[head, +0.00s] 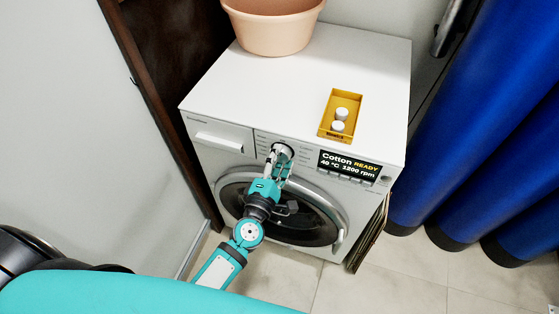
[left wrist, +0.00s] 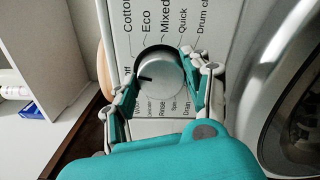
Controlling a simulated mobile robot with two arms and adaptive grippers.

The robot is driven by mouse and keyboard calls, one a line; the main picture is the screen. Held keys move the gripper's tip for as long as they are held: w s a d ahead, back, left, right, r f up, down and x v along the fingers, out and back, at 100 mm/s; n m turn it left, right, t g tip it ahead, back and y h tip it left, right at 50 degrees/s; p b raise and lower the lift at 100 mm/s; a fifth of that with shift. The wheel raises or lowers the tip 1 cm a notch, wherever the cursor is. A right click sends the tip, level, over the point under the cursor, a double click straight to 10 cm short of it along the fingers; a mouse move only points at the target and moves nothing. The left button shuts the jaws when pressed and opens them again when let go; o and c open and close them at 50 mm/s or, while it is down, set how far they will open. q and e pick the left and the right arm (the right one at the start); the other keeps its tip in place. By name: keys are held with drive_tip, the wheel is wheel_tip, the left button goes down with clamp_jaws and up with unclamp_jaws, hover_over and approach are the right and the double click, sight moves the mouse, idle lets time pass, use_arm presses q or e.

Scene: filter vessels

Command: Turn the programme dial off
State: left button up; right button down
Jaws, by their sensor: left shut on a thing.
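The programme dial (left wrist: 162,70) is a round silver knob on the washing machine's front panel. In the left wrist view its dark pointer mark faces left, close to a partly hidden label ending in "ff". Cotton, Eco, Mixed and Quick are printed above it; Rinse, Spin and Drain below. My left gripper (left wrist: 168,78) has its fingers on both sides of the dial and is shut on it. In the head view the left gripper (head: 278,160) reaches the dial (head: 282,150) from below. The display (head: 349,166) reads "Cotton READY, 40 °C, 1200 rpm". My right gripper is not in view.
The washing machine (head: 230,90) has a closed round door (head: 312,222) below the panel. A yellow tray (head: 346,105) with white round pieces and a pink tub (head: 272,30) stand on top. Blue curtains (head: 490,110) hang at right; a pale wall (head: 70,110) is at left.

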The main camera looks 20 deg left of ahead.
use_arm(q)
drive_tip(key=shift+n, duration=1.1)
drive_tip(key=o, duration=1.2)
drive_tip(key=shift+c, duration=0.2)
drive_tip(key=s, duration=1.2)
drive_tip(key=shift+a, duration=0.25)
drive_tip(key=shift+f, duration=0.1)
